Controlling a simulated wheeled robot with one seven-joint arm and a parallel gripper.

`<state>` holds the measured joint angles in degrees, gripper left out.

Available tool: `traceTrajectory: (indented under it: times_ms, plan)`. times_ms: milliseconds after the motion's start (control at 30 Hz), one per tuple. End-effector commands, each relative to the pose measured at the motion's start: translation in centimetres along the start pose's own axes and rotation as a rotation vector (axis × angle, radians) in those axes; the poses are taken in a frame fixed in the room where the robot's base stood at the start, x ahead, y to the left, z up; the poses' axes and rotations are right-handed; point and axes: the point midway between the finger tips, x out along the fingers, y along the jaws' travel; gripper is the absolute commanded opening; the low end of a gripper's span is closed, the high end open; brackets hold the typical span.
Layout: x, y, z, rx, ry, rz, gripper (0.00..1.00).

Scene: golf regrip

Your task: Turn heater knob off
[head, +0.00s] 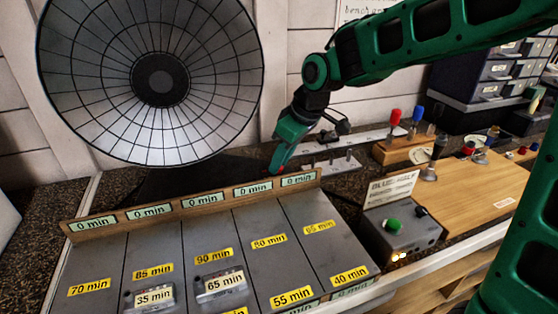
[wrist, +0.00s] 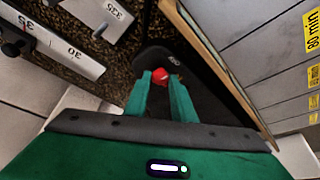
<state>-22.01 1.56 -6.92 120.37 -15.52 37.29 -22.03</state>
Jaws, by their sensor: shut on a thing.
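The heater (head: 160,80), a large round dish with a wire grille and dark centre, stands at the back left in the head view. Its black base (wrist: 205,95) lies under my gripper in the wrist view. A red knob (wrist: 160,76) sits on that base, with a small white marking beside it. My gripper (wrist: 162,82) points down with its green fingertips on either side of the knob, shut on it. In the head view my gripper (head: 279,167) reaches behind the wooden rail, with only a little red showing. The knob's pointer direction cannot be told.
A wooden rail (head: 190,208) with "0 min" labels edges the grey labelled lanes (head: 205,245) in front. A grey control box (head: 400,235) with a green knob and lit lamps stands right. White rulers (wrist: 50,45) lie beside the base. Red- and blue-handled tools (head: 405,130) stand behind.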

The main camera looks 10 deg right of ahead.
Motion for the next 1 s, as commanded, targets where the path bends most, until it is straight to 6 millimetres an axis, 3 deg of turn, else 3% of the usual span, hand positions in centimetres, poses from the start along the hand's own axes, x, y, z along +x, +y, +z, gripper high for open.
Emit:
traceTrajectory:
  times_ms: [300,867,900,933,1000]
  plan:
    - [-0.08,0.51,0.13,-0.109,-0.002,-0.043,0.01]
    - [-0.07,0.57,0.11,-0.133,-0.002,-0.052,0.01]
    - [-0.07,0.57,0.11,-0.133,-0.002,-0.052,0.33]
    - [-0.06,0.55,0.10,-0.133,-0.002,-0.052,0.40]
    - [-0.05,0.47,0.08,-0.134,-0.002,-0.053,0.41]
